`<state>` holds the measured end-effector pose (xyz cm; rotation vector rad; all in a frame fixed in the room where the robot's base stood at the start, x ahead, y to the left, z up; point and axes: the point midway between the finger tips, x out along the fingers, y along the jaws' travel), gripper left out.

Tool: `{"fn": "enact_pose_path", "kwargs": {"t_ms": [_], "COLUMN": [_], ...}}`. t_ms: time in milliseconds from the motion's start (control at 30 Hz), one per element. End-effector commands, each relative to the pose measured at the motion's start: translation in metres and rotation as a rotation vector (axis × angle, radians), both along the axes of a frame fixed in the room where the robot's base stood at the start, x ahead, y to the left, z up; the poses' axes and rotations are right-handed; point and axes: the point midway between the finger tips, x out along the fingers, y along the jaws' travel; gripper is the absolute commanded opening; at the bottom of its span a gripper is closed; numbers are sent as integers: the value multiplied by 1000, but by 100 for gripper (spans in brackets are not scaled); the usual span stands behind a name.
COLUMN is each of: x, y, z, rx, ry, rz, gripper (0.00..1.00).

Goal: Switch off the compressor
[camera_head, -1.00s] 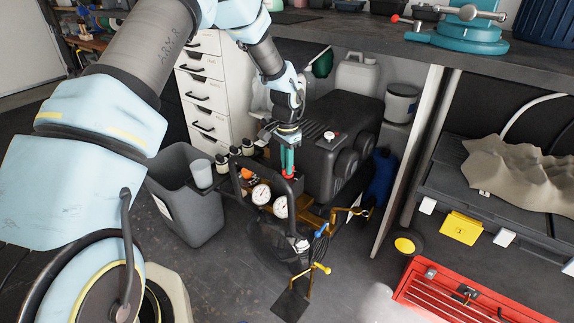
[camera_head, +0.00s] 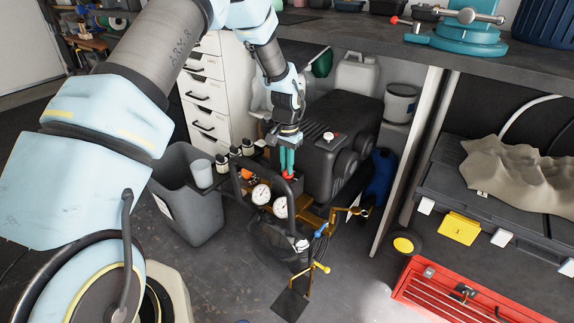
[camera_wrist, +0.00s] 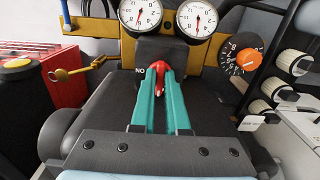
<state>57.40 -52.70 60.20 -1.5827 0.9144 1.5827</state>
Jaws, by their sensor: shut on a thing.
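The compressor (camera_head: 335,140) is a black machine under the workbench, with two round gauges (camera_wrist: 140,12) and an orange knob (camera_wrist: 249,59) on its panel. A red switch handle (camera_wrist: 160,71) sits between and below the gauges in the wrist view, next to a plate with the letters "NO". It also shows as a small red spot in the head view (camera_head: 289,177). My gripper (camera_wrist: 160,82) has teal fingers that point down at the panel and are shut on the red switch handle. The fingers hide part of the handle.
A grey bin (camera_head: 190,215) and white drawers (camera_head: 203,95) stand left of the compressor. The workbench top (camera_head: 375,38) overhangs behind. A black tube frame and yellow valve handles (camera_head: 318,268) stand in front. A red toolbox (camera_head: 450,295) lies at the right.

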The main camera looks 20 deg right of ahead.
Motion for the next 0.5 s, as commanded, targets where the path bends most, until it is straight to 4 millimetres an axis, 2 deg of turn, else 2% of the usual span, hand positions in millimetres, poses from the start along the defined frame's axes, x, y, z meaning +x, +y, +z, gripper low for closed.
{"fn": "enact_pose_path", "kwargs": {"t_ms": [33,300,500], "x": [0,0,0], "y": [0,0,0], "z": [0,0,0], "rx": [0,0,0], "ry": [0,0,0], "rz": [2,0,-1], "gripper": [15,42,42]}}
